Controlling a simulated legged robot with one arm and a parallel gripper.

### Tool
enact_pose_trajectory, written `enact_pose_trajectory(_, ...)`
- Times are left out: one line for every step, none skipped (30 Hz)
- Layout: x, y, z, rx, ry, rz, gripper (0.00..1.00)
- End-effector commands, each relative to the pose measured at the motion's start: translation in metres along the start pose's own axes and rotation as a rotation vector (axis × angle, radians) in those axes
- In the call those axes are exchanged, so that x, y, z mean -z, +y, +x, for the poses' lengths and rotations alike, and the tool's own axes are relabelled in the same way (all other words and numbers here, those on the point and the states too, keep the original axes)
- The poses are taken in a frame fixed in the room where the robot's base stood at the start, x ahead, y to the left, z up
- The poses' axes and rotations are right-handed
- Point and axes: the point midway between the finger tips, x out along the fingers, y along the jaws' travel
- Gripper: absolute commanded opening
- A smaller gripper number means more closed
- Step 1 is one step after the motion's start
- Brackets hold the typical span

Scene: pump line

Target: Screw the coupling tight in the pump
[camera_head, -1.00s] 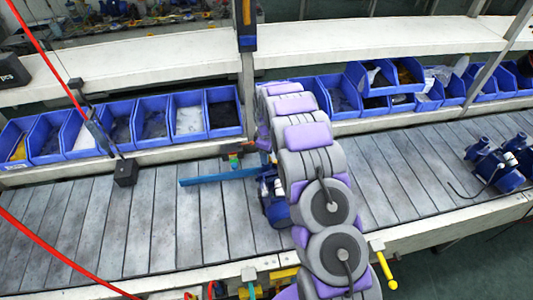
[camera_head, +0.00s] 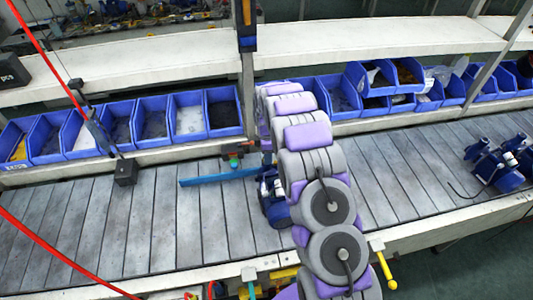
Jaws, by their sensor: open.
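A dark blue pump (camera_head: 273,199) sits on the slatted conveyor, partly hidden behind my grey and purple arm. A light blue bar (camera_head: 219,176) reaches left from beside the pump above the slats. A small part with green and red on it (camera_head: 233,160) shows just above the bar. My arm rises from the bottom, bends over and comes down behind itself near the pump. My gripper is hidden behind the arm, so its jaws and their contact with anything do not show. I cannot make out the coupling.
Blue bins (camera_head: 204,116) line the conveyor's far side. A second blue pump (camera_head: 497,166) stands at the right. A black block on a post (camera_head: 125,171) stands at the left. Red cables (camera_head: 46,246) cross the left side. The left slats (camera_head: 80,225) are clear.

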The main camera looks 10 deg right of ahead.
Motion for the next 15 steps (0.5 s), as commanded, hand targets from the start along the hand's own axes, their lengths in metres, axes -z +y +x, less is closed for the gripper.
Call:
enact_pose_trajectory(-0.0001,0.0,-0.0002,0.0,0.0,-0.041,0.46)
enact_pose_trajectory(-0.0001,0.0,-0.0001,0.0,0.0,-0.062,0.46)
enact_pose_trajectory(-0.0001,0.0,-0.0001,0.0,0.0,-0.085,0.46)
enact_pose_trajectory(-0.0001,0.0,-0.0001,0.0,0.0,-0.097,0.46)
enact_pose_trajectory(-0.0001,0.0,0.0,0.0,0.0,-0.104,0.46)
enact_pose_trajectory(-0.0001,0.0,0.0,0.0,0.0,-0.108,0.46)
enact_pose_trajectory(-0.0001,0.0,0.0,0.0,0.0,-0.109,0.46)
enact_pose_trajectory(-0.0001,0.0,0.0,0.0,0.0,-0.109,0.46)
enact_pose_trajectory(-0.0001,0.0,0.0,0.0,0.0,-0.108,0.46)
enact_pose_trajectory(-0.0001,0.0,0.0,0.0,0.0,-0.108,0.46)
enact_pose_trajectory(-0.0001,0.0,0.0,0.0,0.0,-0.108,0.46)
enact_pose_trajectory(-0.0001,0.0,0.0,0.0,0.0,-0.108,0.46)
enact_pose_trajectory(-0.0001,0.0,0.0,0.0,0.0,-0.112,0.46)
enact_pose_trajectory(0.0,0.0,-0.0001,0.0,0.0,-0.121,0.46)
enact_pose_trajectory(-0.0001,0.0001,-0.0001,0.0,0.0,-0.145,0.46)
